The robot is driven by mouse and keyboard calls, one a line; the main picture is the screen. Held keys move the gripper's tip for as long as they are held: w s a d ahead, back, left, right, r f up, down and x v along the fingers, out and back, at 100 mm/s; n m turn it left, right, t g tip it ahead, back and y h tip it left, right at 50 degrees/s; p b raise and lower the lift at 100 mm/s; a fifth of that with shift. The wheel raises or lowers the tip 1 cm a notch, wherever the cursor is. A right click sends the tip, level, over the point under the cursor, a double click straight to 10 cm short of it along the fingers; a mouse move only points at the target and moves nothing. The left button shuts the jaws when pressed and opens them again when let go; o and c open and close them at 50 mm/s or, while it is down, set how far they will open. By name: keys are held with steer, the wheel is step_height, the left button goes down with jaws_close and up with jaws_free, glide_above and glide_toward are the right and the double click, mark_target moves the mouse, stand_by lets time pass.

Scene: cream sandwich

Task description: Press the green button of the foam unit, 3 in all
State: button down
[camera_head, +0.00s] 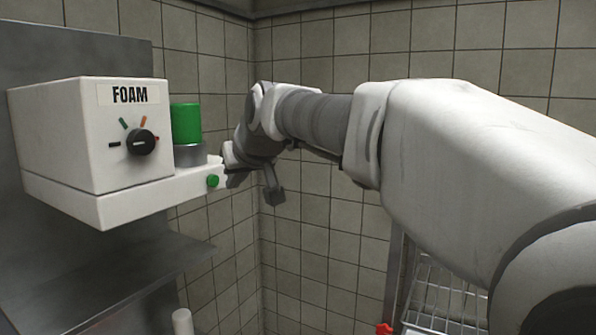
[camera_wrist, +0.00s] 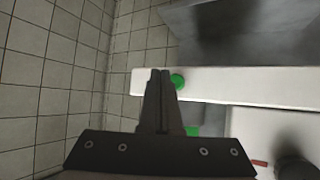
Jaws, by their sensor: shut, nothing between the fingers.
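The foam unit (camera_head: 80,150) is a white box labelled FOAM, mounted at the left in the head view. Its small round green button (camera_head: 213,181) sits on the front of the lower ledge, near the right end. In the wrist view the green button (camera_wrist: 178,81) lies just right of the fingertips. My gripper (camera_head: 231,179) is shut and empty, with its tips close to the button at its right. In the wrist view the fingers of my gripper (camera_wrist: 160,74) are together over the white ledge. I cannot tell whether the tips touch the button.
A black knob (camera_head: 141,142) is on the unit's face. A larger green cylinder (camera_head: 187,123) stands on a grey base beside it. A metal shelf (camera_head: 120,285) lies below the unit, and a wire rack (camera_head: 440,290) is at lower right. Tiled walls meet behind my gripper.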

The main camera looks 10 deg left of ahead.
steer(key=shift+w+a, duration=0.25)
steer(key=shift+a, duration=0.4)
steer(key=shift+a+p, duration=0.15)
steer(key=shift+p, duration=0.15)
stand_by(1.4)
steer(key=shift+w+a, duration=0.2)
steer(key=shift+a, duration=0.05)
steer(key=shift+w+a+p, duration=0.15)
steer(key=shift+a+p, duration=0.25)
stand_by(0.7)
steer(key=shift+s+d+b, duration=0.35)
steer(key=shift+d+b, duration=0.2)
steer(key=shift+d, duration=0.25)
steer(key=shift+s+d+b, duration=0.3)
steer(key=shift+d+b, duration=0.15)
steer(key=shift+d, duration=0.3)
steer(key=shift+s+d+b, duration=0.35)
steer(key=shift+d+b, duration=0.05)
steer(key=shift+d, duration=0.4)
steer(key=shift+s+d+b, duration=0.3)
steer(key=shift+d+b, duration=0.15)
steer(key=shift+d, duration=0.3)
